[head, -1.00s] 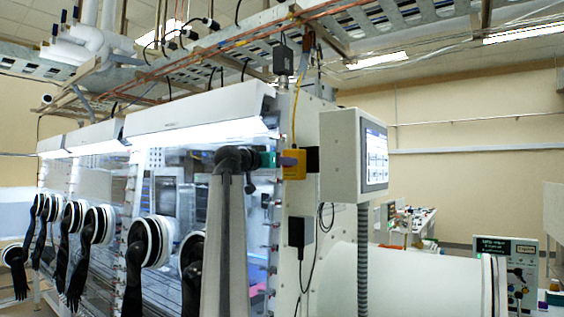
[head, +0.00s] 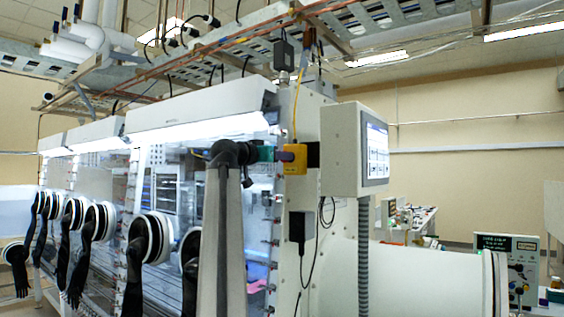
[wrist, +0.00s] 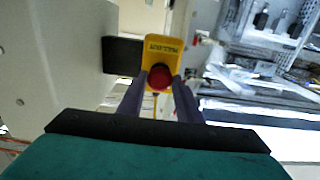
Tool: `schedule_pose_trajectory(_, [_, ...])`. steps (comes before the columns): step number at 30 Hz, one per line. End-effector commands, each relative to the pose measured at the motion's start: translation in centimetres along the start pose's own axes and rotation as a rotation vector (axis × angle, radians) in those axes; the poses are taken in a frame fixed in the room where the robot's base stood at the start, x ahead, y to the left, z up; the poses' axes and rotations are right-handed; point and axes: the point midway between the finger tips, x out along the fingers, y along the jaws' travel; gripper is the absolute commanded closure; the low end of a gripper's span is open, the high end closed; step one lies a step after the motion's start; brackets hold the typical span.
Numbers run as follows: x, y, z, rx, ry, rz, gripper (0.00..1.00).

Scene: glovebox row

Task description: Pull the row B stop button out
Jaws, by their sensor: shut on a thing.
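The knob is hidden behind the fingers there. I cannot read a row letter on the box.
A grey display cabinet (head: 341,150) stands just right of the yellow box. A black box (head: 300,226) with a cable hangs below it. The glovebox window and black gloves (head: 150,242) line the left. A large white cylinder (head: 420,275) fills the lower right.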

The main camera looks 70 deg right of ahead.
Motion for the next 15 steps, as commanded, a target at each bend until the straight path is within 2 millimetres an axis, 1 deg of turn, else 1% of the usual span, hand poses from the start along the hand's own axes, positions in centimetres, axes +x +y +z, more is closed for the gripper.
schedule_pose_trajectory(3, [-0.44,0.09,0.11,0.000,-0.002,0.002,1.00])
schedule_pose_trajectory(11, [-0.48,0.10,0.15,-0.001,-0.004,0.003,1.00])
schedule_pose_trajectory(12, [-0.48,0.09,0.15,-0.001,-0.004,0.002,0.61])
schedule_pose_trajectory(14, [-0.48,0.08,0.13,0.000,-0.004,0.002,0.51])
schedule_pose_trajectory(15, [-0.47,0.08,0.12,0.000,-0.003,0.002,0.50])
